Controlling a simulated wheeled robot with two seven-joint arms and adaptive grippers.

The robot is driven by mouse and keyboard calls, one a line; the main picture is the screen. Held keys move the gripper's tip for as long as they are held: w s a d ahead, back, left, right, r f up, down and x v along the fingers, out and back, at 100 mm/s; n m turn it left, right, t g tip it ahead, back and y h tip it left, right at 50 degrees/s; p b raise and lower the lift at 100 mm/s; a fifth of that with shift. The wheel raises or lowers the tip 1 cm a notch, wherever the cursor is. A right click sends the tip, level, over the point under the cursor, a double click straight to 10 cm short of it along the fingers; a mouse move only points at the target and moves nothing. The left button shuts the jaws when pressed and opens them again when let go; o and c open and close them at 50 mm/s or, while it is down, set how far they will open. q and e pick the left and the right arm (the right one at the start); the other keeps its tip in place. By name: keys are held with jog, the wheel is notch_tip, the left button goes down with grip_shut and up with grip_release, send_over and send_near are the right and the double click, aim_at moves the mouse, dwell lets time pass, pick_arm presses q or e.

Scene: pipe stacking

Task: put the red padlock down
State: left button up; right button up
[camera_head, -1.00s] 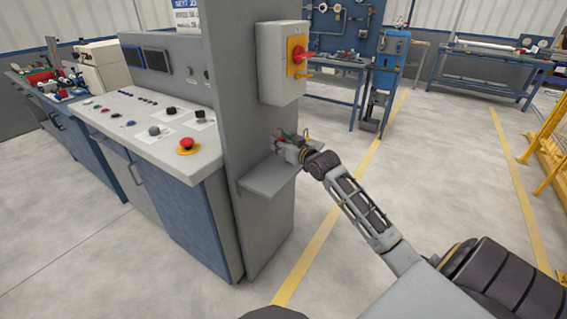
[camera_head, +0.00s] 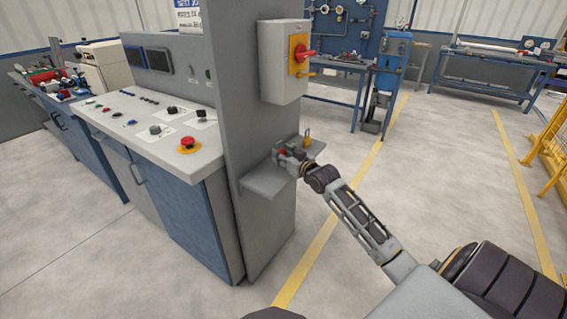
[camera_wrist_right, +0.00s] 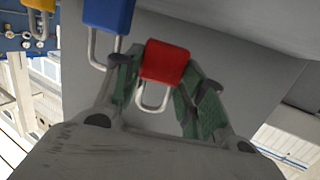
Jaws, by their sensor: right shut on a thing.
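The red padlock (camera_wrist_right: 165,62) is held between the green-padded fingers of my right gripper (camera_wrist_right: 160,82) in the right wrist view, its shackle pointing toward the palm. In the head view my right gripper (camera_head: 284,153) is at the grey shelf (camera_head: 262,184) on the side of the console. A bit of red shows between its fingers there. Whether the padlock touches the shelf is hidden. My left gripper is not in view.
A blue padlock (camera_wrist_right: 108,14) is close beside the left finger in the wrist view, with a yellow padlock (camera_wrist_right: 38,24) farther left. A switch box (camera_head: 283,62) with a red handle hangs above the shelf. The shelf's near part is bare.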

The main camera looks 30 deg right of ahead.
aim_at(284, 170)
notch_tip(284, 170, down, 3)
jog(key=shift+b, duration=0.35)
jog(key=shift+f, duration=0.2)
pick_arm(q)
jog(key=r, duration=0.2)
jog(key=shift+s+d+r, duration=0.15)
jog(key=shift+d+r, duration=0.1)
jog(key=shift+r, duration=0.1)
pick_arm(e)
jog(key=o, duration=0.8)
jog(key=shift+f, duration=0.1)
pick_arm(q)
jog(key=shift+f, duration=0.1)
jog(key=shift+w, duration=0.2)
pick_arm(e)
jog(key=shift+s, duration=0.15)
